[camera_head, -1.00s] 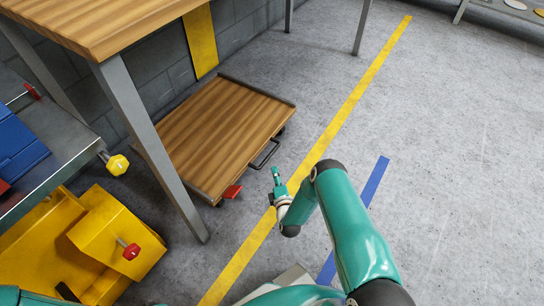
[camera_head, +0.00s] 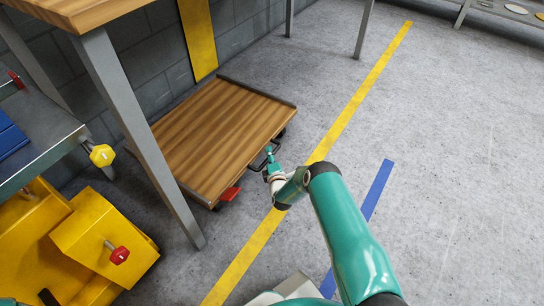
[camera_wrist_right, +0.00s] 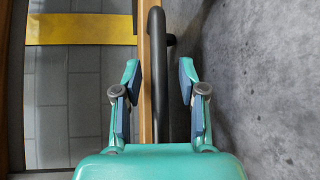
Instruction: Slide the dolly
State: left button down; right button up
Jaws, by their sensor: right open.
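The dolly (camera_head: 222,130) is a low wooden platform with a dark metal edge, on the floor beside the wooden table. A black bar handle (camera_head: 262,158) sticks out from its right side, and a red pedal (camera_head: 229,194) sits at its near corner. My right gripper (camera_head: 269,156) is at the handle. In the right wrist view the open fingers (camera_wrist_right: 160,85) stand on either side of the black handle bar (camera_wrist_right: 156,70), with gaps visible; the dolly's wooden edge (camera_wrist_right: 145,80) also shows between them. My left gripper is not in view.
The wooden table (camera_head: 80,10) has a metal leg (camera_head: 145,140) close to the dolly's left side. A yellow machine (camera_head: 100,240) with red and yellow knobs stands at left. A yellow floor line (camera_head: 345,115) and a blue line (camera_head: 376,190) cross open concrete at right.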

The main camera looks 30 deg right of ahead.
grip_shut()
